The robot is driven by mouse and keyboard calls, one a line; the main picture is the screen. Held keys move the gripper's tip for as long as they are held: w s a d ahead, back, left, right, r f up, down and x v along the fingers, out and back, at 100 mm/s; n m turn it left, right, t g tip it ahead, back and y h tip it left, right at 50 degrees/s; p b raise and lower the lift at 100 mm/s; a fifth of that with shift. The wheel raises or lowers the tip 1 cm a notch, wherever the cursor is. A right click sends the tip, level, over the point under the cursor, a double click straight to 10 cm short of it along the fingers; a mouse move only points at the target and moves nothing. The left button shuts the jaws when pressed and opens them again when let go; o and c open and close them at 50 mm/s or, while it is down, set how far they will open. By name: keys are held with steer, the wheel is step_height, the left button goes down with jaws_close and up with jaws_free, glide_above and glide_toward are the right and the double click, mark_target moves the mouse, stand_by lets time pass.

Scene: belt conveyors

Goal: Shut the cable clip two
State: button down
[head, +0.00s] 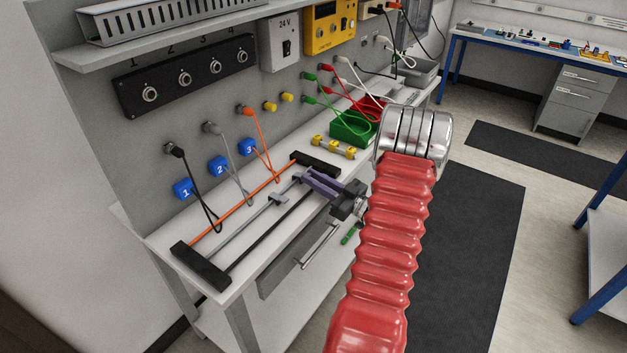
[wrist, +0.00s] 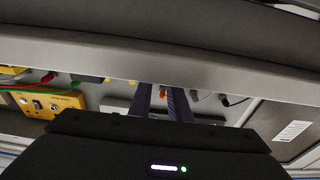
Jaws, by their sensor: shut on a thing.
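Three cables, orange (head: 240,209), grey (head: 240,224) and black (head: 270,235), lie stretched across the bench between two black end bars. A small grey clip (head: 280,199) sits on the grey cable. My gripper (head: 303,177) has its purple-grey fingers at the grey cable near the far bar, just beyond that clip. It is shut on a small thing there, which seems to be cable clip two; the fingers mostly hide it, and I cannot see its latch. In the wrist view, the two fingers (wrist: 162,96) have a narrow gap, with their tips hidden behind a pale edge.
A drawer handle (head: 320,246) juts below the bench edge.

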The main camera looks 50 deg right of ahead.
steer(key=c, duration=1.6)
jaws_free()
steer(key=shift+c, duration=0.2)
steer(key=s+d+f, duration=0.1)
steer(key=s+f, duration=0.1)
steer(key=s, duration=1.1)
steer(key=shift+s, duration=0.35)
steer(key=shift+d, duration=0.1)
